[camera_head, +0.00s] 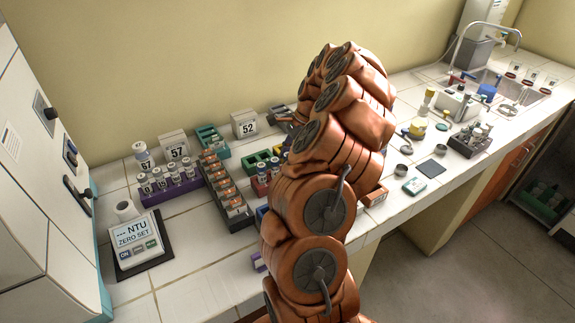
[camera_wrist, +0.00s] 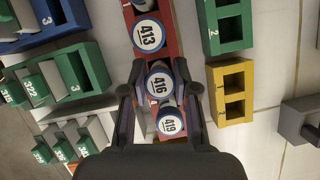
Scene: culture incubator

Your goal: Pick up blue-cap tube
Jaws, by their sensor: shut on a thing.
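In the wrist view, a red rack (camera_wrist: 171,44) holds a line of tubes with white, numbered, blue-rimmed caps. They are the 413 tube (camera_wrist: 149,36), the 416 tube (camera_wrist: 160,83) and the 419 tube (camera_wrist: 170,122). My gripper (camera_wrist: 160,88) is shut on the 416 tube, with one finger on each side of its cap. The 419 tube sits nearer my palm, between the finger bases. The tube bodies are mostly hidden below the caps, so I cannot tell whether the 416 tube is lifted. In the head view my arm hides the gripper.
A yellow rack (camera_wrist: 233,92) and a green rack (camera_wrist: 229,27) stand close on the right in the wrist view. Another green rack (camera_wrist: 82,69) is on the left. In the head view, a purple rack (camera_head: 175,191) and an NTU meter (camera_head: 137,240) stand at left.

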